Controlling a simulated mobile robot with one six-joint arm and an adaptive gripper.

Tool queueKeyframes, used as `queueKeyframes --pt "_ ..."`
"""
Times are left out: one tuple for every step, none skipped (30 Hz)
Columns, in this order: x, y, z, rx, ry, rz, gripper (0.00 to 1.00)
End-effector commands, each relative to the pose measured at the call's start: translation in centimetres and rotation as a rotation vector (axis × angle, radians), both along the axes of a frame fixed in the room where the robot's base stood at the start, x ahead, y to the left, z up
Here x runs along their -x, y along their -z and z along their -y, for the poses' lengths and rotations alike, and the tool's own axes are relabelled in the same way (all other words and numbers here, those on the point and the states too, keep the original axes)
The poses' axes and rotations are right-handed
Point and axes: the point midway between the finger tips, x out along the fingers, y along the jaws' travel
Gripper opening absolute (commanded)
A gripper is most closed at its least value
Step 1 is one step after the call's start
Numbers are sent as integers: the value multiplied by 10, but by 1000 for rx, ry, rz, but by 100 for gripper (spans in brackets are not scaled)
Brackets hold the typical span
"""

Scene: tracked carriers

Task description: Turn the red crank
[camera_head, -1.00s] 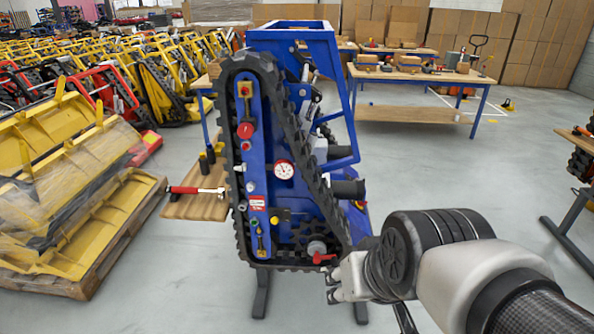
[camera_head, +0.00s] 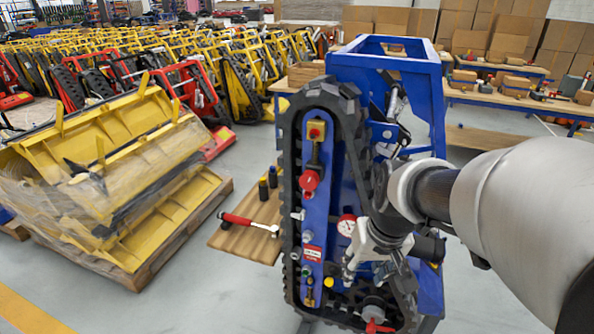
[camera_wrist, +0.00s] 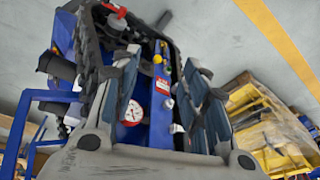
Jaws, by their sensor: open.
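The red crank (camera_head: 376,326) sits low on the front of the blue tracked carrier (camera_head: 320,225), at the bottom right of its panel, beside a grey hub. It also shows at the top left of the wrist view (camera_wrist: 114,10). My gripper (camera_head: 368,276) is in front of the carrier's lower right part, above the crank and apart from it. In the wrist view my gripper's fingers (camera_wrist: 160,66) are spread with nothing held between them. The blue panel shows beyond and between them. My arm hides part of the carrier's right side.
The panel also bears a red knob (camera_head: 310,180), a round gauge (camera_head: 346,225) and a yellow knob (camera_head: 329,283). A red-handled tool (camera_head: 240,220) lies on a wooden board to the left. Yellow parts on a pallet (camera_head: 150,265) stand farther left. Workbenches stand behind.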

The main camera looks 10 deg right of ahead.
Motion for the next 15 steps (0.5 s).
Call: queueKeyframes --pt "-14 8 15 -10 26 -25 41" --pt "-23 14 23 -17 40 -33 41" --pt "-33 23 35 -23 57 -45 41" --pt "-40 32 45 -29 70 -55 41" --pt "-47 40 54 -35 84 -63 41" --pt "-55 53 66 -43 102 -75 41" --pt "-61 63 76 -49 116 -84 41" --pt "-65 73 86 -55 130 -92 41" --pt "-70 88 99 -62 148 -103 41" --pt "-73 100 109 -68 163 -113 41" --pt "-76 113 118 -75 178 -120 41" --pt "-77 130 131 -83 196 -131 41" --pt "-78 144 140 -89 210 -141 41" --pt "-78 157 149 -95 226 -147 41" --pt "-76 176 160 -103 245 -158 41"
